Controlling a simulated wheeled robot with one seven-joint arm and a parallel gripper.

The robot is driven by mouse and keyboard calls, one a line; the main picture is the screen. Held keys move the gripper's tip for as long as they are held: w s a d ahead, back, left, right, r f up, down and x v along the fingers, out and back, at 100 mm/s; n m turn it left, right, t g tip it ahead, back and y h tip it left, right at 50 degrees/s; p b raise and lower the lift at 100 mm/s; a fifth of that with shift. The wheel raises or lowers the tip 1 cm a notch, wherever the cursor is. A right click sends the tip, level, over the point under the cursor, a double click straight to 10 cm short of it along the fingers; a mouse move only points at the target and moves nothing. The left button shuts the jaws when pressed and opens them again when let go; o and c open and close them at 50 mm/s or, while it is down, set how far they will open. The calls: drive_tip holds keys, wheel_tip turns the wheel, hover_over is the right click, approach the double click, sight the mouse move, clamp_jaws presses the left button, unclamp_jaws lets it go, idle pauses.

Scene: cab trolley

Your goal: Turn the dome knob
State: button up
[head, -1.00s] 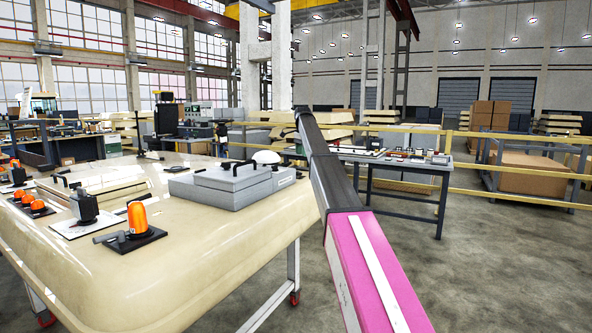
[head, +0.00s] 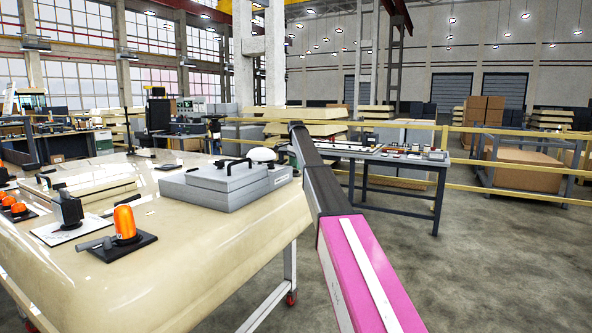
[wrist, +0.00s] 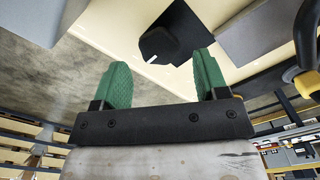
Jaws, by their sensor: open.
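In the wrist view, a black knob (wrist: 160,45) with a white pointer line stands on a cream surface (wrist: 120,28). My gripper (wrist: 158,84) has two green fingers, spread apart with nothing between them. The knob lies beyond the fingertips, roughly in line with the gap and apart from both fingers. In the head view, a white dome (head: 262,155) sits at the back right of a grey box (head: 225,187) on the cream trolley top. My gripper is not visible there; my arm runs past the trolley's right edge. I cannot make out the black knob in the head view.
An orange beacon (head: 124,222) and a black switch unit (head: 70,208) stand on the trolley's near left. A grey table (head: 400,158) with small parts stands behind my arm. A yellow rail (head: 530,179) crosses the back.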

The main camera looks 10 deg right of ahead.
drive_tip(key=shift+f, duration=1.15)
drive_tip(key=c, duration=0.9)
drive_tip(key=shift+n, duration=0.3)
drive_tip(key=n, duration=0.4)
drive_tip(key=shift+w, duration=0.1)
drive_tip(key=n, duration=0.5)
drive_tip(key=shift+a+n, duration=0.2)
drive_tip(key=shift+n, duration=0.1)
drive_tip(key=n, duration=0.5)
drive_tip(key=shift+w+a, duration=0.1)
drive_tip(key=n, duration=0.5)
drive_tip(key=shift+a+r, duration=0.1)
drive_tip(key=shift+n, duration=0.3)
